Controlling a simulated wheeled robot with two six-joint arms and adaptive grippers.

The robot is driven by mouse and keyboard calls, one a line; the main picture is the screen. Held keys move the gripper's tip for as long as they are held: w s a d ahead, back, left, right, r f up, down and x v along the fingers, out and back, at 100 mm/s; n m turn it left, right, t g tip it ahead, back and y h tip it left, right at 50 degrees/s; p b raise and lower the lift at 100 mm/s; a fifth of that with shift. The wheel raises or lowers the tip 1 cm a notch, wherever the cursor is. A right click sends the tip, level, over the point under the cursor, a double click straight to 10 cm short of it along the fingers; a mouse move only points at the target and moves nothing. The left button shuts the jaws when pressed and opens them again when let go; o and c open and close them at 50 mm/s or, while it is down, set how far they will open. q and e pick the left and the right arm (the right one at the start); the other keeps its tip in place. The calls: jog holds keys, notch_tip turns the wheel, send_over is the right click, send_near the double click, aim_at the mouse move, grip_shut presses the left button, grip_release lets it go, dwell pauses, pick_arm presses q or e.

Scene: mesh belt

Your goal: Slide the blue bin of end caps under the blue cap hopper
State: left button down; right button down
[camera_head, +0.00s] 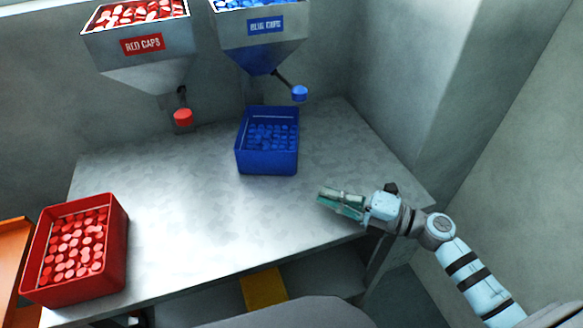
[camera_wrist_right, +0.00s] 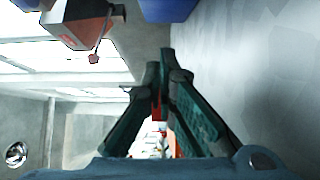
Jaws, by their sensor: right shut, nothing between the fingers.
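The blue bin (camera_head: 267,163), full of blue end caps (camera_head: 272,137), stands upright toward the back of the metal table. The blue cap hopper (camera_head: 262,48) hangs above its far end, with a blue-knobbed lever (camera_head: 299,93). I cannot tell how squarely the bin lies under the outlet. My right gripper (camera_head: 322,199) is shut and empty, in front of the bin and to its right, apart from it. In the right wrist view its fingers (camera_wrist_right: 163,62) converge, and a blue wall of the bin (camera_wrist_right: 170,8) shows at the top. My left gripper is out of view.
A red bin (camera_head: 118,262) of red caps sits at the table's front left. The red cap hopper (camera_head: 145,70), with a red knob (camera_head: 183,117), hangs left of the blue one. The table's middle (camera_head: 190,200) is clear. A wall (camera_head: 385,95) bounds the right.

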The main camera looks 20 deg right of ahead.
jog(key=x, duration=0.8)
jog(key=shift+w+d, duration=0.1)
jog(key=shift+w, duration=0.05)
jog(key=shift+w+f, duration=0.1)
jog(key=shift+w, duration=1.15)
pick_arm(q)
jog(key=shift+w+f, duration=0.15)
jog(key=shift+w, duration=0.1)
pick_arm(e)
jog(key=shift+w, duration=0.6)
